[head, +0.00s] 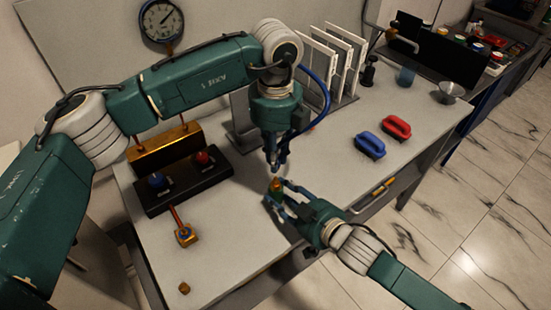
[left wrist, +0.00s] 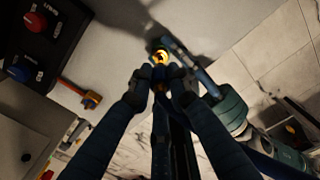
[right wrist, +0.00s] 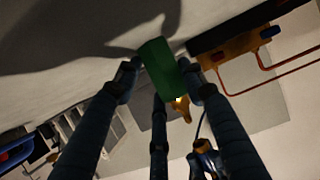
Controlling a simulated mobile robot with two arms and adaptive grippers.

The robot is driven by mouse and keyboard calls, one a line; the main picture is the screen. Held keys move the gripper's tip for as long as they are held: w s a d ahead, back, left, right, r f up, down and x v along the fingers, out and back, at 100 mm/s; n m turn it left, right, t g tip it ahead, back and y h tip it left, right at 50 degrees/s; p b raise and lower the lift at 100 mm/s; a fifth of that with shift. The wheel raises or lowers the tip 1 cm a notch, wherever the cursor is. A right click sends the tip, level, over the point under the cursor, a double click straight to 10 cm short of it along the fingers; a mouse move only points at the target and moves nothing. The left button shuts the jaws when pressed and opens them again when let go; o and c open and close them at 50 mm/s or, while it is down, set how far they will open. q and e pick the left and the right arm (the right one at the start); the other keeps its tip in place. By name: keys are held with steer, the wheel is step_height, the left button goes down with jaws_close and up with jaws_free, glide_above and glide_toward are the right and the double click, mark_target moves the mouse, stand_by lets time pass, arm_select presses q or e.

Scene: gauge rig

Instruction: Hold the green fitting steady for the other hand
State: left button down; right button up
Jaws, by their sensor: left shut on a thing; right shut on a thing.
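The green fitting (right wrist: 163,66) is a green block between the fingers of my right gripper (right wrist: 164,76) in the right wrist view. A brass piece (right wrist: 182,108) juts from one end of it. In the head view, my right gripper (head: 275,196) is shut around the fitting, with brass (head: 276,184) showing on top. My left gripper (head: 278,165) points down just above it. In the left wrist view, a bright brass ring (left wrist: 160,57) lies just beyond the left fingertips (left wrist: 160,78). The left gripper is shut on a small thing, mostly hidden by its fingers.
A dark box with a blue knob (head: 157,180) and a red knob (head: 202,158) stands at left. A brass block with a red handle (head: 184,236) lies before it. Blue (head: 370,145) and red (head: 397,127) handles lie right. A white rack (head: 335,60) stands behind.

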steer(key=o, duration=1.5)
steer(key=shift+c, duration=0.2)
steer(key=shift+s+d, duration=0.1)
steer(key=v, duration=1)
steer(key=shift+s+d, duration=0.1)
steer(key=shift+s, duration=0.1)
steer(key=shift+s+d+r, duration=0.3)
steer(key=shift+s+d, duration=0.05)
steer(key=shift+s, duration=0.1)
arm_select(q)
steer(key=shift+r, duration=0.15)
step_height(320, 180, up, 8)
steer(key=p, duration=0.8)
arm_select(e)
step_height(320, 180, up, 7)
